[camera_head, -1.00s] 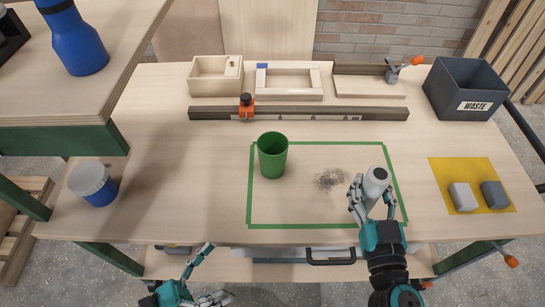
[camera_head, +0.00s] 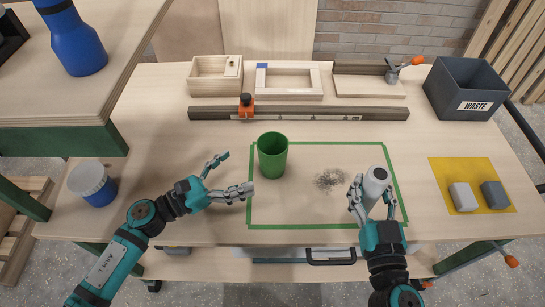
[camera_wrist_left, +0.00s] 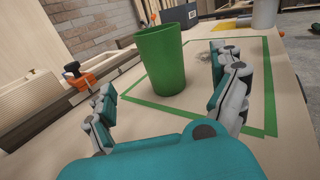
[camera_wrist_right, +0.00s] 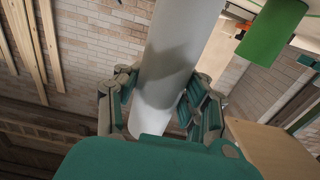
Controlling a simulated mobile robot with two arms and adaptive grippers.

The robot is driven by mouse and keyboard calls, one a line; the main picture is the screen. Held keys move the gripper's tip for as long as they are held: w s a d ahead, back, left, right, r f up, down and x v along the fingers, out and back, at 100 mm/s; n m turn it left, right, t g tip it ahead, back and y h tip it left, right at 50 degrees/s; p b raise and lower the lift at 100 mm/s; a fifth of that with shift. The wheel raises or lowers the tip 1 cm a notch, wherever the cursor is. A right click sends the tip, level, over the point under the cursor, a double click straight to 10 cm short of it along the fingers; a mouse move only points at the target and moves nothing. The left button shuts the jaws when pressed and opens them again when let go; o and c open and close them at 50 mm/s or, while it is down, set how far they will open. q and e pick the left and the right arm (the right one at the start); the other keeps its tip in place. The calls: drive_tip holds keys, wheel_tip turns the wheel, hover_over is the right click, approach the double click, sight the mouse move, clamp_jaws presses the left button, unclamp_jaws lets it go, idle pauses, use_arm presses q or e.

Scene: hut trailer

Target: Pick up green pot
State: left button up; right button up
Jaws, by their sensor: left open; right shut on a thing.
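The green pot (camera_head: 272,156) stands upright and open-topped at the left side of the green taped rectangle (camera_head: 325,227) on the workbench. It also shows ahead of the fingers in the left wrist view (camera_wrist_left: 162,62). My left gripper (camera_head: 232,175) is open and empty, to the left of the pot and a little nearer the bench's front, not touching it. My right gripper (camera_head: 369,194) is shut on a white-grey cylinder (camera_head: 376,180) at the right side of the rectangle. The cylinder fills the middle of the right wrist view (camera_wrist_right: 175,65).
Dark shavings (camera_head: 329,179) lie between pot and cylinder. A rail (camera_head: 320,113) with an orange clamp (camera_head: 246,108) runs behind the pot. A waste bin (camera_head: 466,88) and yellow mat (camera_head: 470,170) are at right.

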use_arm(q)
approach(284, 148)
drive_tip(key=shift+w+d, duration=0.45)
drive_tip(key=shift+w, duration=0.15)
drive_tip(key=shift+f+x, duration=0.1)
drive_tip(key=shift+x, duration=1.3)
drive_tip(key=shift+f+x, duration=0.15)
drive_tip(key=shift+x, duration=1.2)
drive_tip(key=shift+s, duration=0.15)
drive_tip(key=c, duration=1.2)
